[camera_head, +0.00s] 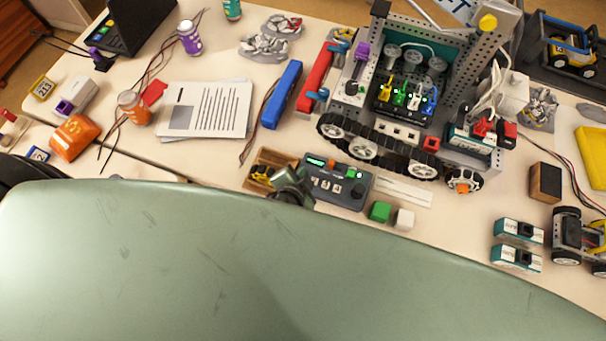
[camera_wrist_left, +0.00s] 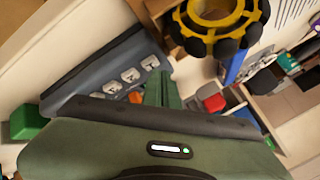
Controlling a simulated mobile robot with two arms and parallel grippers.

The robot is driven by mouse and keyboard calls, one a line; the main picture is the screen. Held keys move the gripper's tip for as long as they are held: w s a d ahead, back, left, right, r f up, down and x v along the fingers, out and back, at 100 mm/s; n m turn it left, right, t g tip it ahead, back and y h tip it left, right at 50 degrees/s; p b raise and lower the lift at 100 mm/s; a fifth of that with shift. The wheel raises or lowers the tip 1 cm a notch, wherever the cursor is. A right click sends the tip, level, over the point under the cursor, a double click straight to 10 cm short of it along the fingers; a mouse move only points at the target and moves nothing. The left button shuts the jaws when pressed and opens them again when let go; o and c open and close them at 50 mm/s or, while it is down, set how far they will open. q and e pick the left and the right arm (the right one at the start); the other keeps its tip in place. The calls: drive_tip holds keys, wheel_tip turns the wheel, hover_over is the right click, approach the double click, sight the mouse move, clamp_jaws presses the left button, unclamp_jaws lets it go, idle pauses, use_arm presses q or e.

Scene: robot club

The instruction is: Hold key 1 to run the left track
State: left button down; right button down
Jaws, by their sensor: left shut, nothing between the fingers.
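My left gripper (camera_head: 291,180) is shut and empty at the box's left end. In the wrist view its green fingertips (camera_wrist_left: 162,88) are beside the keys; whether they touch one is unclear. The tracked robot (camera_head: 400,125) stands behind the box, its near black track (camera_head: 380,152) facing me. The right gripper is not in view.
My large green arm shell hides the lower part of the head view. A wooden tray (camera_head: 262,168) with yellow-black wheels sits left of the box. Green (camera_head: 380,212) and white (camera_head: 404,219) blocks lie to its right. Papers (camera_head: 206,109) and a blue bar (camera_head: 281,95) lie further back.

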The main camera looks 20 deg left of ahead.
use_arm(q)
drive_tip(key=shift+f, duration=0.45)
idle(2.0)
idle(1.0)
drive_tip(key=shift+r+p, duration=0.85)
drive_tip(key=shift+r, duration=0.1)
wheel_tip(320, 180, up, 5)
drive_tip(key=p, duration=0.5)
